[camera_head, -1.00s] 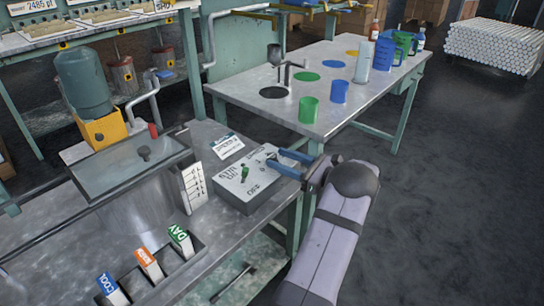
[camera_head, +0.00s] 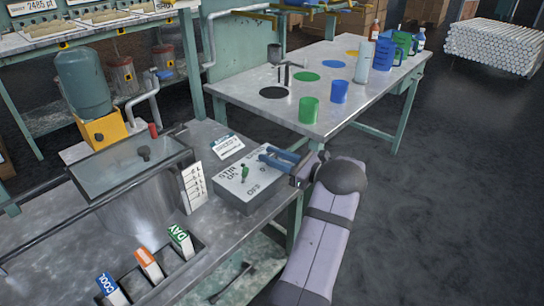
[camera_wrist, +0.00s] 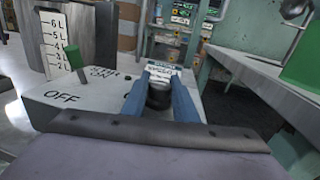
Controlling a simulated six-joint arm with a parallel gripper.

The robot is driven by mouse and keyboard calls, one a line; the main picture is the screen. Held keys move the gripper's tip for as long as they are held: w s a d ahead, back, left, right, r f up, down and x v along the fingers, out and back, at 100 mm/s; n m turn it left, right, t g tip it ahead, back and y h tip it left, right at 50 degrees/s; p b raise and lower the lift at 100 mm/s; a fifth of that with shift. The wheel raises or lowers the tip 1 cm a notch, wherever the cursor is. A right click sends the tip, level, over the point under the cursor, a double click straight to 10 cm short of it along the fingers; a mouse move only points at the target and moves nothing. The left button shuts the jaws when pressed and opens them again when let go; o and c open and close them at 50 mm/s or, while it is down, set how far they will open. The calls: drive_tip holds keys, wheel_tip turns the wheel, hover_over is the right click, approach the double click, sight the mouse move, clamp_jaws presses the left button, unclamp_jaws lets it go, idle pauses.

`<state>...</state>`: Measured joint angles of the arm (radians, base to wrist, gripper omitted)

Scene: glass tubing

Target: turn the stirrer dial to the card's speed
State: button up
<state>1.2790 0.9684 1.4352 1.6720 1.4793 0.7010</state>
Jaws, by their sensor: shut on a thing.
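The stirrer box (camera_head: 238,201) is a grey box at the bench's right edge, marked STIR ON and OFF. A green switch lever (camera_head: 244,172) stands on it and also shows in the wrist view (camera_wrist: 75,57). The dark round dial (camera_wrist: 158,96) sits between my blue fingers in the wrist view; in the head view the fingers hide it. My gripper (camera_head: 270,156) is shut on the dial, reaching in from the right. A white card (camera_head: 227,147) with a teal top lies behind the box; its speed is too small to read. It also shows beyond the fingers (camera_wrist: 160,74).
A glass-lidded tank (camera_head: 130,165) with a litre scale (camera_head: 194,188) stands left of the box. Tabs (camera_head: 148,264) marked in blue, orange and green stand in front. A second table (camera_head: 330,110) behind holds a green cup (camera_head: 309,110) and a blue cup (camera_head: 339,92).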

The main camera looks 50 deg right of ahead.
drive_tip(key=shift+r+m+h+p, duration=0.1)
drive_tip(key=shift+m+h+p, duration=0.2)
drive_tip(key=shift+h, duration=0.2)
drive_tip(key=shift+a+m+h+p, duration=0.1)
drive_tip(key=shift+m+h+p, duration=0.3)
drive_tip(key=shift+m+h, duration=1)
drive_tip(key=shift+m+g+h+b, duration=0.3)
drive_tip(key=shift+m+h, duration=0.4)
drive_tip(key=shift+h, duration=0.75)
drive_tip(key=shift+m+g+h+b, duration=0.25)
drive_tip(key=shift+m+h, duration=0.45)
drive_tip(key=shift+h, duration=0.75)
drive_tip(key=o, duration=1.1)
drive_tip(key=shift+c, duration=0.2)
drive_tip(key=shift+v, duration=3.65)
